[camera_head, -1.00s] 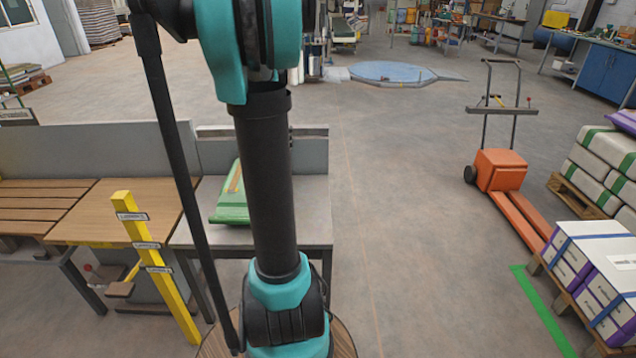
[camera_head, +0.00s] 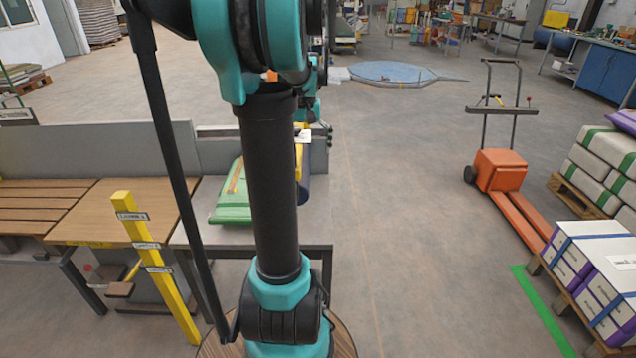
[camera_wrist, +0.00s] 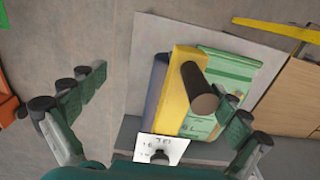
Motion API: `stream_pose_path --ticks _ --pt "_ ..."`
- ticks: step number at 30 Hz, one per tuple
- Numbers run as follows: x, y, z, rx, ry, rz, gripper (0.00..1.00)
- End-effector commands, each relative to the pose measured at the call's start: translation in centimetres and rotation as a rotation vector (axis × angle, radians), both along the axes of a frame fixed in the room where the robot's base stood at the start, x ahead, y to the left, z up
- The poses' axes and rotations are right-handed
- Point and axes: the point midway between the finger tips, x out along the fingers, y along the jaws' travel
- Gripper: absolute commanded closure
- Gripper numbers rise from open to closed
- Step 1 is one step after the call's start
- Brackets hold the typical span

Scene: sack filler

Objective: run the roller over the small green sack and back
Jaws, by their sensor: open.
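The small green sack (camera_head: 232,200) lies flat on the grey bench, partly hidden by my arm in the head view. It also shows right of centre in the wrist view (camera_wrist: 238,68). Contact is not visible.
The grey bench (camera_head: 318,222) has a raised back panel. A white card (camera_wrist: 160,148) with print is near the roller. A yellow labelled post (camera_head: 150,255) and wooden-topped table (camera_head: 105,205) are at left.

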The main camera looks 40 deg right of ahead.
Motion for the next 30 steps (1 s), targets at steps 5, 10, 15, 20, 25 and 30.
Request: stream_pose_path --ticks 5,10,15,20,25,30 --pt "-1.4 -1.7 0.0 -0.001 0.001 -0.002 0.00" --pt "-2.6 -3.3 0.0 -0.001 0.001 -0.002 0.00" --pt "-3.8 -4.9 0.0 -0.001 0.001 -0.003 0.00" --pt "-5.0 -6.3 0.0 -0.001 0.001 -0.003 0.00" --pt "-4.8 -6.1 0.0 0.000 0.000 0.001 0.00" --pt "-4.3 -5.5 0.0 0.000 0.000 0.003 0.00"
